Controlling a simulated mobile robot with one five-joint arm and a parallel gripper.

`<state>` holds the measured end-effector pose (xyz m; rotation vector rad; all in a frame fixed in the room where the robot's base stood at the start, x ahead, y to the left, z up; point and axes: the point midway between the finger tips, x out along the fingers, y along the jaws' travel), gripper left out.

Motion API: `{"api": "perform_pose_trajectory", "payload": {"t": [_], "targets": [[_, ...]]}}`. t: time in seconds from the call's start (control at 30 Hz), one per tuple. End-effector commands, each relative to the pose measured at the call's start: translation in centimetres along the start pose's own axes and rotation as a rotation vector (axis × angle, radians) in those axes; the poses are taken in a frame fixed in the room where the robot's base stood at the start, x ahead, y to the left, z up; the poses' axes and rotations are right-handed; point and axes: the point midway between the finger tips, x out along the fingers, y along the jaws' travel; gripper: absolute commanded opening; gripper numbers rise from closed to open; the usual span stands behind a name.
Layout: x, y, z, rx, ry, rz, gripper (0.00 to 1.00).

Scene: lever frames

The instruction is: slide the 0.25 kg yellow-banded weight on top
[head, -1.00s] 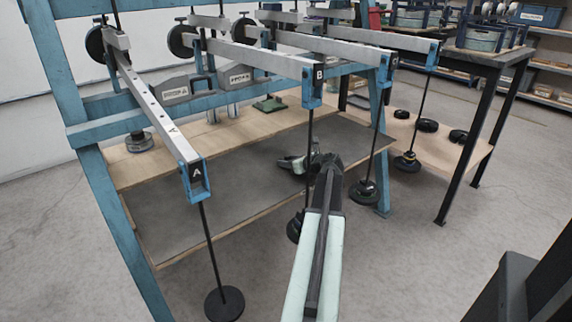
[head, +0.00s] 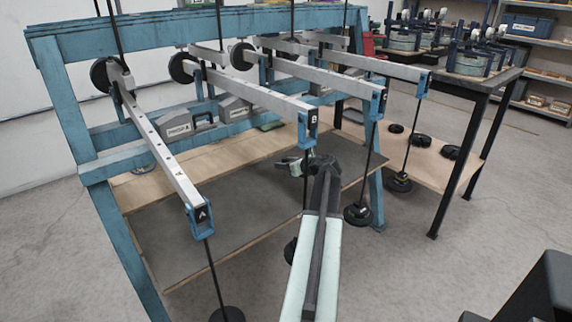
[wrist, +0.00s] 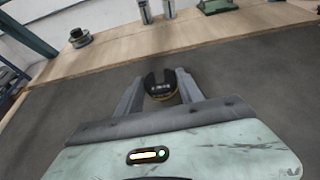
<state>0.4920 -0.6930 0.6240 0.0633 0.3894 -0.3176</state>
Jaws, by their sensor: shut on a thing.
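My gripper (head: 297,163) is shut on a dark slotted weight, which shows between the two fingers in the wrist view (wrist: 160,86). A yellow band shows along its lower edge; its marking is too small to read. In the head view the weight is too small to make out clearly at my gripper. Beam B (head: 313,117) ends just above my gripper, and its rod runs down behind my arm to a partly hidden dark disc (head: 290,250). Beam A (head: 201,214) has a rod with a bare-looking disc (head: 228,314) at the lower left.
Two further rods end in dark discs (head: 357,214) and (head: 398,182) to the right. Open floor lies at right.

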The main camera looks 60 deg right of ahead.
Motion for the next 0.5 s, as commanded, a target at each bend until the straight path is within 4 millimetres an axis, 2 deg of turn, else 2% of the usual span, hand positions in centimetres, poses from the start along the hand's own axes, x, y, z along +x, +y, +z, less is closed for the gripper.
{"api": "perform_pose_trajectory", "payload": {"t": [0.17, 0.5], "targets": [[-0.1, 0.0, 0.4, 0.000, -0.001, 0.000, 0.04], [-1.0, 0.1, 2.6, 0.000, -0.001, 0.001, 0.04]]}}
